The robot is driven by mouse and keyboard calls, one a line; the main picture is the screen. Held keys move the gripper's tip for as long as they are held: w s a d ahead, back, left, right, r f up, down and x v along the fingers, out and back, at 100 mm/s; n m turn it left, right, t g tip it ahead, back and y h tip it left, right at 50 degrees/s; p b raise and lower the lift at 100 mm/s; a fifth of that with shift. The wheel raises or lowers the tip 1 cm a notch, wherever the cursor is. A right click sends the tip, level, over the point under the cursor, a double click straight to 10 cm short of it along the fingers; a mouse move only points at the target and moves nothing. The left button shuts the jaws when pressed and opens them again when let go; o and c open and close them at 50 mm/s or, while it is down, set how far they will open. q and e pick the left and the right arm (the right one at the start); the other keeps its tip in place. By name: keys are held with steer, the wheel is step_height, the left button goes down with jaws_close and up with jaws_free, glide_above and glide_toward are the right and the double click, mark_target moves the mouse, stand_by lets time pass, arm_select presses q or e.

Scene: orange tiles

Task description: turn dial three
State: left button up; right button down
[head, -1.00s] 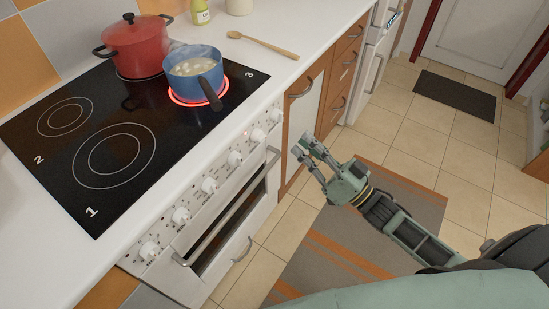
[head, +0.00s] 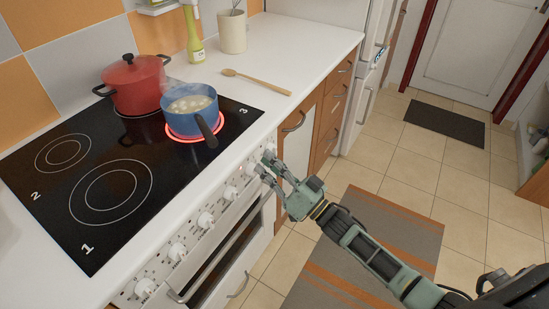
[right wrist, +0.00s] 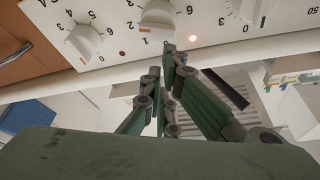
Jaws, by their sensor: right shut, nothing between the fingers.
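The white dials sit in a row on the oven's front panel. In the head view, one dial (head: 231,193) is near the middle and another (head: 252,168) is close to my gripper. My right gripper (head: 265,172) is shut and empty in front of the panel's far end. In the right wrist view its fingertips (right wrist: 162,62) point at the panel, just below a dial (right wrist: 158,20) with an orange mark near "1". Another dial (right wrist: 85,42) is to the left, its orange mark near "0". Contact cannot be told. My left gripper is not seen.
A blue pot (head: 189,101) steams on the red-glowing zone by the number 3. A red pot (head: 137,85) stands behind it. A small light (right wrist: 193,38) glows on the panel. The oven handle (head: 217,262) runs below the dials. A striped rug (head: 390,225) covers open floor.

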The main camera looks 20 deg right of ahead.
steer(key=shift+a+f, duration=0.1)
steer(key=shift+f, duration=0.15)
arm_select(q)
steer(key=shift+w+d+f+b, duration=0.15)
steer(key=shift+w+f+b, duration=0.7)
steer(key=shift+b, duration=0.05)
arm_select(e)
steer(key=n, duration=0.1)
steer(key=n+y, duration=0.1)
steer(key=s+a+n, duration=0.1)
steer(key=n, duration=0.1)
steer(key=shift+f+g, duration=0.4)
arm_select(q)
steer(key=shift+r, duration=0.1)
